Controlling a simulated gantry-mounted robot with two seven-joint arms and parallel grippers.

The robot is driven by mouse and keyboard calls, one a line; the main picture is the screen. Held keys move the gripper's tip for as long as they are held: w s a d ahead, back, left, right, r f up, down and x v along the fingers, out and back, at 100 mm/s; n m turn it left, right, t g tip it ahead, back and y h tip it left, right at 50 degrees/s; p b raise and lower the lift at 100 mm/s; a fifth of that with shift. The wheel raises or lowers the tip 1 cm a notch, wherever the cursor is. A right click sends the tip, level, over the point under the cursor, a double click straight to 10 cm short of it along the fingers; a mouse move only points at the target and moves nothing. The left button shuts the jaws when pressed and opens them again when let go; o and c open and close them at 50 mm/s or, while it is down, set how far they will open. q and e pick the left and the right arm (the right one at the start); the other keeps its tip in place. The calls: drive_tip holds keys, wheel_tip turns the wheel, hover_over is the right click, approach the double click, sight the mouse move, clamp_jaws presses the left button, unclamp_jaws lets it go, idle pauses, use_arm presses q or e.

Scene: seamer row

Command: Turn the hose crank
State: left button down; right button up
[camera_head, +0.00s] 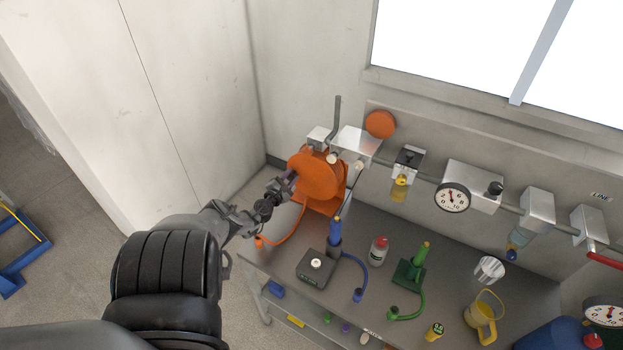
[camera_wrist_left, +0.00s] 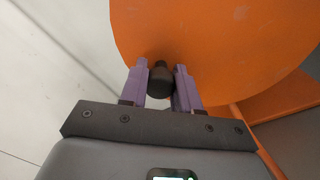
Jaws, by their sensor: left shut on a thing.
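The orange hose reel (camera_head: 318,176) stands on the back left corner of the bench, with an orange hose (camera_head: 292,230) hanging from it. In the left wrist view its round orange disc (camera_wrist_left: 215,40) fills the upper right. The dark crank knob (camera_wrist_left: 160,82) stands out from the disc. My left gripper (camera_head: 289,178) reaches the near left side of the reel. In the left wrist view my left gripper's purple fingers (camera_wrist_left: 161,78) are on both sides of the knob, shut on it. The crank's arm is not clearly seen. My right gripper is not in view.
The grey bench (camera_head: 335,285) holds a black box with a white knob (camera_head: 316,265), a blue tool (camera_head: 335,233), a white bottle (camera_head: 378,251), a green stand (camera_head: 409,272) and a yellow jug (camera_head: 481,318). A pipe with gauges (camera_head: 452,197) runs along the wall. A wall panel stands left of the reel.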

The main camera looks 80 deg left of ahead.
use_arm(q)
drive_tip(key=shift+r+m, duration=0.35)
drive_tip(key=shift+m, duration=0.05)
idle(0.4)
drive_tip(key=c, duration=0.8)
unclamp_jaws()
drive_tip(key=shift+d+p, duration=0.1)
drive_tip(key=shift+p, duration=0.25)
drive_tip(key=shift+s+d, duration=0.15)
drive_tip(key=shift+d, duration=0.05)
drive_tip(key=p+v, duration=0.4)
drive_tip(key=v, duration=0.6)
